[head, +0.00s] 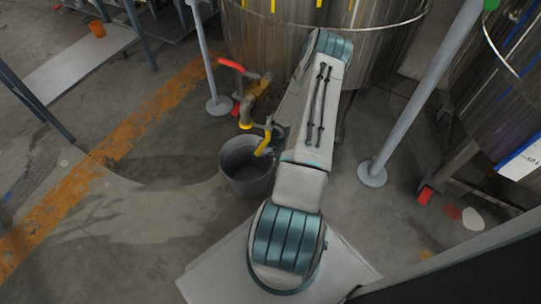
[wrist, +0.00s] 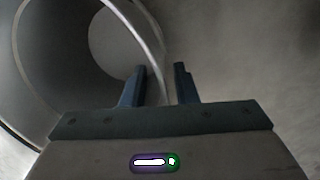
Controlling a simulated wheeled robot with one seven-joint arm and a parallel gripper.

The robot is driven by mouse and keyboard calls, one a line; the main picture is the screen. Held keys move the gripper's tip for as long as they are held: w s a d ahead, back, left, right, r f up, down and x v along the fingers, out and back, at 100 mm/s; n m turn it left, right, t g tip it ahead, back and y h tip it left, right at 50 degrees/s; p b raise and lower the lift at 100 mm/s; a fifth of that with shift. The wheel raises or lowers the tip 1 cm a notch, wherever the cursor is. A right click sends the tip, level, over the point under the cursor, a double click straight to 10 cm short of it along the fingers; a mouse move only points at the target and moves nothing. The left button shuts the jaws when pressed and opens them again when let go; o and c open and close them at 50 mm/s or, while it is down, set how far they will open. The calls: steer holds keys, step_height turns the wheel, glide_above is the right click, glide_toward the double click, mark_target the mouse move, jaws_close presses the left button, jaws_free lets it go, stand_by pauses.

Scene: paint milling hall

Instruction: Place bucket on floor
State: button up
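A gap shows between the fingers and the thin wall. In the head view my arm hides most of the gripper.
A large steel vat (head: 390,40) stands behind, with a red-handled valve (head: 231,65) on its pipe. Grey posts (head: 372,172) stand left and right of my arm. Open floor with an orange stripe (head: 120,140) lies to the left.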

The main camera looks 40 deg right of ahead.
steer(key=shift+r, duration=0.1)
step_height(320, 180, up, 12)
steer(key=s+p, duration=0.1)
steer(key=p, duration=0.6)
steer(key=shift+s+d, duration=0.3)
steer(key=shift+d, duration=0.15)
stand_by(0.6)
